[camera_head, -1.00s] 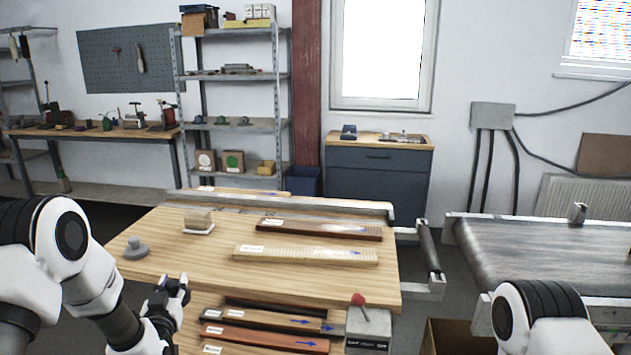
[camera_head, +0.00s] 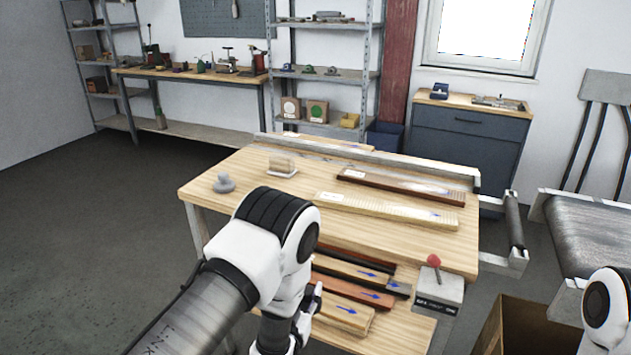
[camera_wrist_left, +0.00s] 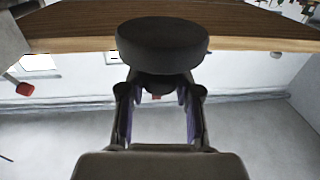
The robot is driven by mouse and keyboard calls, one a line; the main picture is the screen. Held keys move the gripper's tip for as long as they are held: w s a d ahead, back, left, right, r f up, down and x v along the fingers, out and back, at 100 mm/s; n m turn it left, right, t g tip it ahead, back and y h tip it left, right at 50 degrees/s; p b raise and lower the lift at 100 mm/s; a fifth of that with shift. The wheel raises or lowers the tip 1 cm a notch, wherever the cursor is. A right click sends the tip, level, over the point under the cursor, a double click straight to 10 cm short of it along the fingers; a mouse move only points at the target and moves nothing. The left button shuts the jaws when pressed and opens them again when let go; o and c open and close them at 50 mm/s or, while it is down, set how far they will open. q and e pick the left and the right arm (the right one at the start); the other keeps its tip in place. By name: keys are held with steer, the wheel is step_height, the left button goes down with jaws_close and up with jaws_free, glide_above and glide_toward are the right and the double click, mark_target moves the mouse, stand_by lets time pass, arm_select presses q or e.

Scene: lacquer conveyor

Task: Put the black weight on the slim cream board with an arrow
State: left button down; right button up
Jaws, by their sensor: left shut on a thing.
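The black weight (camera_wrist_left: 162,45), a round dark disc with a narrower part below, is held between the fingers of my left gripper (camera_wrist_left: 158,98) in the wrist view. In the head view my left gripper (camera_head: 312,300) is at the front of the wooden table, beside the lower boards; the weight is not clear there. A long cream board (camera_head: 385,210) with a white label and a blue arrow lies on the table top, beyond the gripper. A shorter light board (camera_head: 343,313) with a blue arrow lies on the lower level, close to the gripper. My right gripper is out of view.
A dark brown board (camera_head: 400,187) lies behind the cream one. A grey knobbed piece (camera_head: 223,183) and a small block on a white base (camera_head: 282,168) stand at the table's left. A grey box with a red knob (camera_head: 438,283) stands at the front right. The left table top (camera_head: 250,205) has bare room.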

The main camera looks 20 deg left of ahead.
arm_select(q)
steer(key=shift+f, duration=0.4)
steer(key=shift+w+a+f, duration=0.4)
steer(key=shift+w+f, duration=0.25)
steer(key=shift+f, duration=0.15)
steer(key=w+a+r+n+y, duration=0.1)
steer(key=w+a+r, duration=0.3)
steer(key=a+r, duration=0.4)
steer(key=w+a+r+n+y, duration=0.2)
steer(key=w+a+r+y, duration=0.1)
steer(key=a+r, duration=0.6)
steer(key=shift+w+a+g+y, duration=0.3)
steer(key=shift+w+a, duration=0.2)
steer(key=shift+w, duration=0.1)
